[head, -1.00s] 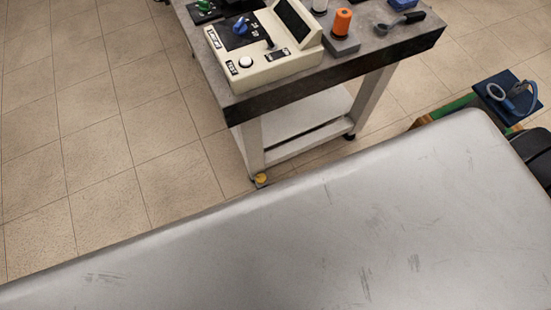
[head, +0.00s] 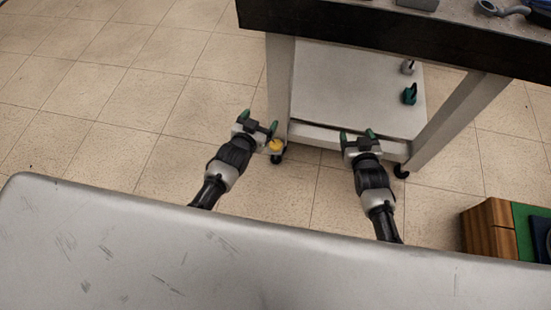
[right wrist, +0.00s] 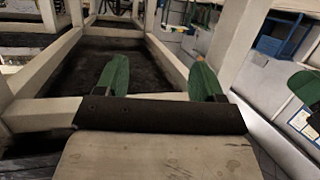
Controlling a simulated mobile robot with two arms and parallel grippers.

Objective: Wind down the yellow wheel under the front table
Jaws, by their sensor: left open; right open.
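The yellow wheel (head: 276,146) is small and sits low at the foot of the front table's near left leg, just above a dark caster. The front table (head: 400,28) has a dark-edged top, pale legs and a lower shelf. My left gripper (head: 258,122) is open and empty, just left of the yellow wheel and slightly above it in the picture; I cannot tell whether it touches. My right gripper (head: 357,134) is open and empty in front of the lower shelf's near rail. Its green fingers (right wrist: 160,80) also show in the right wrist view, with nothing between them.
A grey item (head: 408,67) and a green item (head: 410,94) stand on the lower shelf (head: 335,90). A wooden box (head: 489,230) stands at the right. Tiled floor (head: 110,100) at left is clear.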

